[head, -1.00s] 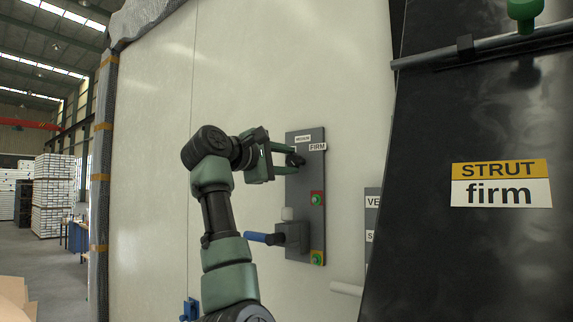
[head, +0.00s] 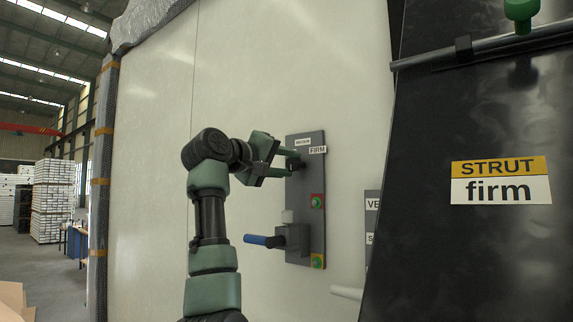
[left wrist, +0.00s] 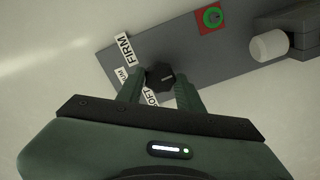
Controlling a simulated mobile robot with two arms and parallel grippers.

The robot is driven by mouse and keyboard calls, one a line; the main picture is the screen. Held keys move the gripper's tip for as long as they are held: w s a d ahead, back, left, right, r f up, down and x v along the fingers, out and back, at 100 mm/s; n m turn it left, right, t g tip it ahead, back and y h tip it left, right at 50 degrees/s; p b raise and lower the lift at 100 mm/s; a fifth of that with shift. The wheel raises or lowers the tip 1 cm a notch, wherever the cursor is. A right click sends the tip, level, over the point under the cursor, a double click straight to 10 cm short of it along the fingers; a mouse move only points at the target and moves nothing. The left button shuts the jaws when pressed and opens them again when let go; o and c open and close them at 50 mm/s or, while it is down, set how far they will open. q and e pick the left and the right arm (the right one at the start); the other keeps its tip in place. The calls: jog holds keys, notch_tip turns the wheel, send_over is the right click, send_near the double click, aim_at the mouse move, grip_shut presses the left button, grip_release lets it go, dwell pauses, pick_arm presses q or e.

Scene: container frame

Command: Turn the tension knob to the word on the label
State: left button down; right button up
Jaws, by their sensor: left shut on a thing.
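The tension knob (left wrist: 160,76) is small, dark and faceted, near the top of a grey plate (head: 306,187) on the pale wall. In the head view the fingers partly hide it. A FIRM label (left wrist: 124,49) sits beside it, with a MEDIUM label (head: 302,142) and a partly covered SOFT label (left wrist: 150,99). A pale mark shows on the knob, but I cannot tell which word it points at. My left gripper (head: 291,161) is shut on the knob, one finger on each side. The yellow and white sign (head: 500,182) reads STRUT firm. My right gripper is not in view.
Below the knob are a green button on red (head: 317,201), a blue-handled lever (head: 264,240) and a green button on yellow (head: 318,261). A black panel (head: 430,240) with a bar stands at right. Wall left of the plate is clear.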

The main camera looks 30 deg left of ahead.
pick_arm(q)
jog(key=shift+r, duration=0.1)
dwell(0.3)
jog(key=c, duration=1.1)
grip_release()
jog(key=shift+o, duration=0.9)
jog(key=shift+w, duration=0.1)
jog(key=s+b, duration=0.4)
jog(key=s, duration=0.3)
jog(key=shift+s+a, duration=0.3)
jog(key=shift+s, duration=0.1)
